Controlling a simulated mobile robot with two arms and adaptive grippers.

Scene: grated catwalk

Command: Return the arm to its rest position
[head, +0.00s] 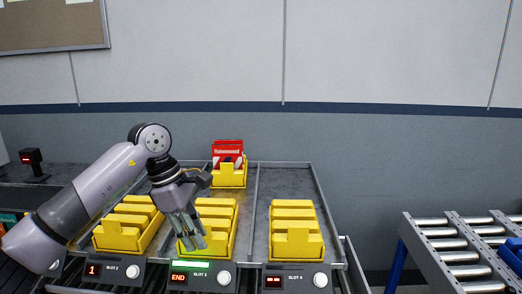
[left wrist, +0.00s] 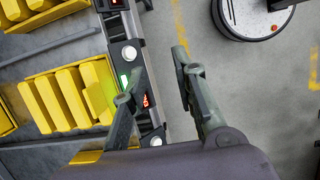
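My left arm comes in from the left in the head view. Its gripper (head: 192,238) points down in front of the yellow bins of slot 3 (head: 217,222), above the slot's front edge. In the left wrist view the two fingers of this gripper (left wrist: 155,80) stand apart with nothing between them. Behind and below them show the slot panels and bare floor. Whether the fingertips touch anything is not clear, but they appear free. My right arm and gripper are in neither view.
Yellow bins also fill slot 2 (head: 128,225) and slot 4 (head: 296,232). A yellow bin with red-and-white contents (head: 228,165) sits farther back. The slot 3 display (head: 187,278) reads END under a green light. A roller conveyor (head: 455,250) stands at the right.

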